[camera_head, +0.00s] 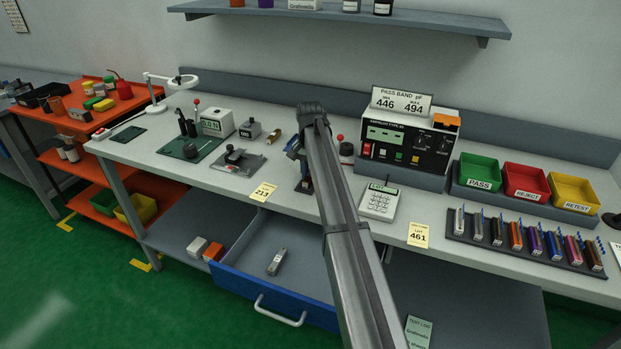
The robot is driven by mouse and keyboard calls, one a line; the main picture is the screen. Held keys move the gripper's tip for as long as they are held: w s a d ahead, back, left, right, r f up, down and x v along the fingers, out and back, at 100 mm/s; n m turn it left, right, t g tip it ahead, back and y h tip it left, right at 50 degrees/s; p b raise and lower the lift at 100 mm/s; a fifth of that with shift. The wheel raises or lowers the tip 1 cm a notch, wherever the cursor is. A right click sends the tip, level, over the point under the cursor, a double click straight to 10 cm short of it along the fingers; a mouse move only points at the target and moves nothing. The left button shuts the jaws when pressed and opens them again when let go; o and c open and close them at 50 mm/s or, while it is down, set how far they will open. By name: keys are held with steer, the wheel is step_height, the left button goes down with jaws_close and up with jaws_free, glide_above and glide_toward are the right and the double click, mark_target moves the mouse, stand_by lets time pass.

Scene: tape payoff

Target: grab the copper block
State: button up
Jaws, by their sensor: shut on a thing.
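My arm rises from the bottom edge to a dark joint at mid picture. I cannot pick out the copper block for certain. A small copper-brown piece (274,136) lies on the bench left of the arm. An orange-copper block (516,235) stands in the dark rack (458,237) at the right.
Left of the arm, a green mat (207,147) and a grey plate (250,163) carry small devices. The tester (400,142), a keypad box (379,201) and green, red and yellow bins (479,171) stand to the right. The blue drawer (270,289) is open below the bench.

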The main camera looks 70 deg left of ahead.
jaws_close()
steer(key=shift+r, duration=0.15)
